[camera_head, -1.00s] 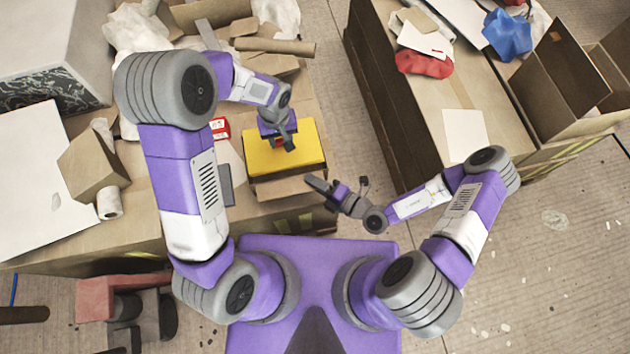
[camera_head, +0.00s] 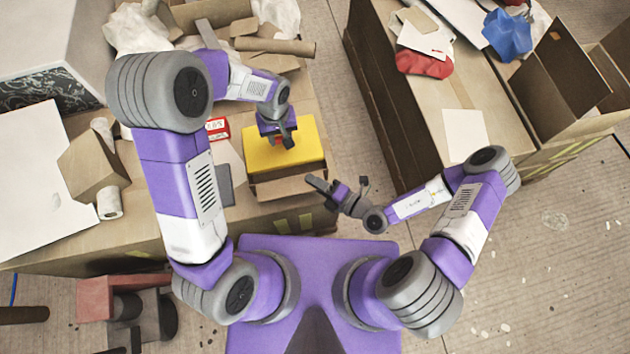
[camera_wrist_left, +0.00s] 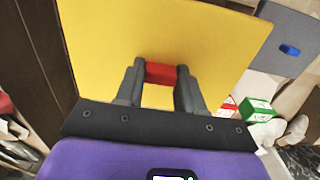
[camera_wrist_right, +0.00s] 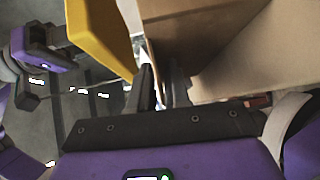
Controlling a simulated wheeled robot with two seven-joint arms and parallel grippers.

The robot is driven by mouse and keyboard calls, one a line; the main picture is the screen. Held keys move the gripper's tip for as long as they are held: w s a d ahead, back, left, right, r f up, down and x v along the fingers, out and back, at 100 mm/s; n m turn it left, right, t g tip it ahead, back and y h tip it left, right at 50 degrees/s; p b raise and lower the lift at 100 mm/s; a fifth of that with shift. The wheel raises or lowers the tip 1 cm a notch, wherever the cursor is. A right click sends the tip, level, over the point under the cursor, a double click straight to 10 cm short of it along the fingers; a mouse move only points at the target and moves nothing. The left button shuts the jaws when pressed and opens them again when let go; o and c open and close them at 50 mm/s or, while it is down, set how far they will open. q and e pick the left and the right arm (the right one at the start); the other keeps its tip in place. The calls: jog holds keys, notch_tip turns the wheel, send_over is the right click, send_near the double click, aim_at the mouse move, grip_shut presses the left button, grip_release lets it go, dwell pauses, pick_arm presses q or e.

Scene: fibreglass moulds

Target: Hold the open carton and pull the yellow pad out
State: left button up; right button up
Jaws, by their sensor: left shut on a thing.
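The yellow pad (camera_head: 309,139) lies flat over the open carton (camera_head: 285,187), whose front cardboard shows below it in the head view. My left gripper (camera_head: 285,142) is above the pad. In the left wrist view its fingers (camera_wrist_left: 160,74) are shut on a red handle (camera_wrist_left: 161,73) on the yellow pad (camera_wrist_left: 100,35). My right gripper (camera_head: 340,186) is beside the carton's right front corner. Its fingers (camera_wrist_right: 160,80) have a narrow gap between them, close to the carton's cardboard (camera_wrist_right: 230,60). Whether they touch it is unclear. The carton's inside is mostly hidden by the pad.
Left of the pad are a red-and-white box (camera_head: 217,128), a brown box (camera_head: 93,162) and a roll (camera_head: 109,203). A cardboard tube (camera_head: 275,46) lies behind. A second table on the right holds a red cloth (camera_head: 424,64) and an open box (camera_head: 560,75). Bare floor separates the tables.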

jog(key=o, duration=0.3)
jog(key=shift+o, duration=0.2)
